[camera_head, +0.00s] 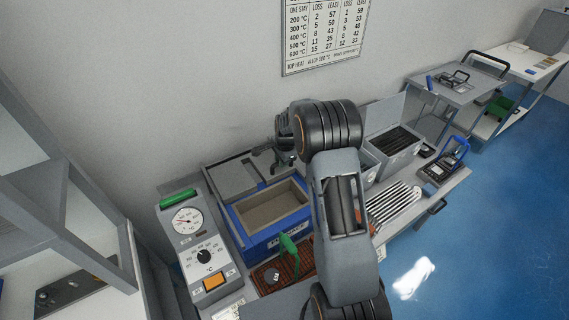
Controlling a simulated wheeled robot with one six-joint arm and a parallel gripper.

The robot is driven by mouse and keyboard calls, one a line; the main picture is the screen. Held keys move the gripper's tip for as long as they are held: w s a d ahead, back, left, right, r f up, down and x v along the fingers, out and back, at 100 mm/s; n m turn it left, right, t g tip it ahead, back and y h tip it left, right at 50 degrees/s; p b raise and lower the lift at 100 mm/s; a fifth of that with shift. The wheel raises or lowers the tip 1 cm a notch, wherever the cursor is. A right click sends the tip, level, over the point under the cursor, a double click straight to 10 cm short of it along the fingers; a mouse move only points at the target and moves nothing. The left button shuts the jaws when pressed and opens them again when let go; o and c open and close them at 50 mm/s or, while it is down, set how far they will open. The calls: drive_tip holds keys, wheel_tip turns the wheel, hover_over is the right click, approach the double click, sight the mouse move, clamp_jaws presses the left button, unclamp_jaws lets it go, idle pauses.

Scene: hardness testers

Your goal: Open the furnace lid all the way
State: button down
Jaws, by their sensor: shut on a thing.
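The blue furnace (262,236) stands on the bench with its tan, box-shaped chamber (268,206) uncovered and looking empty. Its grey lid (236,179) is behind the chamber, swung back toward the wall; its exact angle is hard to judge. My gripper (283,161) is at the right part of the lid's upper edge, behind the chamber. It is shut on what looks like the lid's edge or handle; the contact is small and dark. My arm hides the furnace's right side.
A control box (198,245) with gauge and dial stands left of the furnace. A green-handled tool (289,250) is in front. An open grey container (398,150) and several metal bars (392,204) are right. Grey shelving (70,190) stands at left.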

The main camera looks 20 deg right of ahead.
drive_tip(key=shift+w, duration=0.2)
drive_tip(key=c, duration=1.1)
unclamp_jaws()
drive_tip(key=shift+o, duration=0.2)
wheel_tip(320, 180, up, 14)
drive_tip(key=s+b, duration=0.1)
drive_tip(key=s, duration=0.1)
drive_tip(key=shift+s+d+f, duration=0.2)
drive_tip(key=shift+s, duration=0.15)
